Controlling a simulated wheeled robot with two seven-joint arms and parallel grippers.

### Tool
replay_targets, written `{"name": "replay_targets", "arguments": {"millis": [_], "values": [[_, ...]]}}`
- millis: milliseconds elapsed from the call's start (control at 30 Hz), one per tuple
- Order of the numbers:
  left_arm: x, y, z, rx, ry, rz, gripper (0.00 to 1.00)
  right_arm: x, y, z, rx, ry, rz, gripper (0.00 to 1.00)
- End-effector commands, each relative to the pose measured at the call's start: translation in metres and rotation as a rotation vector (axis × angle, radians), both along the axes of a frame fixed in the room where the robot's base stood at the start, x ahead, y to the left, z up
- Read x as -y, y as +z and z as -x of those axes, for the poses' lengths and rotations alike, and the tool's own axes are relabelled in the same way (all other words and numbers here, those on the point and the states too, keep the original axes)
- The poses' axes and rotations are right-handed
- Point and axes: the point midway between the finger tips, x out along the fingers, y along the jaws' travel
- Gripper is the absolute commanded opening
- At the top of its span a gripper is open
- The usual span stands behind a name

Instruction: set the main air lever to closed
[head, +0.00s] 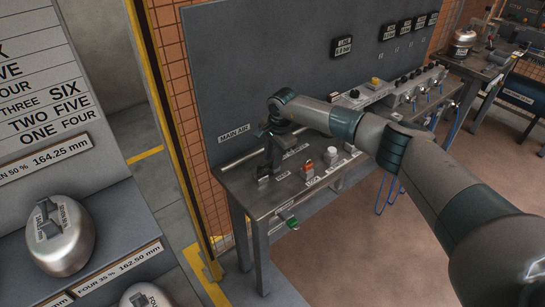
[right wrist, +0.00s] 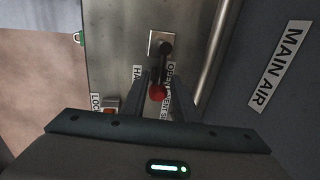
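The main air lever shows in the right wrist view as a dark stem with a red knob (right wrist: 158,92), rising from a pale square plate (right wrist: 160,42) on the metal bench top. Labels beside it are partly covered; one begins with "OPEN". My right gripper (right wrist: 158,82) has one finger on each side of the knob, with a narrow gap seeming to remain; firm contact cannot be made out. In the head view my right gripper (head: 271,152) is over the bench's left end, hiding most of the lever. My left gripper is not in view.
A MAIN AIR label (head: 234,133) is on the grey back panel (head: 240,70). On the bench (head: 240,185), a red switch (head: 308,167) and a pale knob (head: 333,154) stand close to the right. A yellow post (head: 170,120) and a rack with metal pots (head: 60,236) are at left.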

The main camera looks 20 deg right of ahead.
Motion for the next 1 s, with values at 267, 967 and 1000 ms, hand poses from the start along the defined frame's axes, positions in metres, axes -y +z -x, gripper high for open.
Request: {"name": "replay_targets", "arguments": {"millis": [267, 967, 1000], "values": [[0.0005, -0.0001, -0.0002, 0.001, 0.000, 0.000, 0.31, 0.0000, 0.0002, 0.0000, 0.000, 0.000, 0.000, 0.00], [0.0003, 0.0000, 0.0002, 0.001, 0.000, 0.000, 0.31, 0.0011, 0.0010, -0.0005, 0.002, 0.000, 0.002, 0.00], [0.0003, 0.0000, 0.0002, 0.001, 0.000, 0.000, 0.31, 0.0012, 0.0010, -0.0005, 0.002, 0.000, 0.002, 0.00]]}}
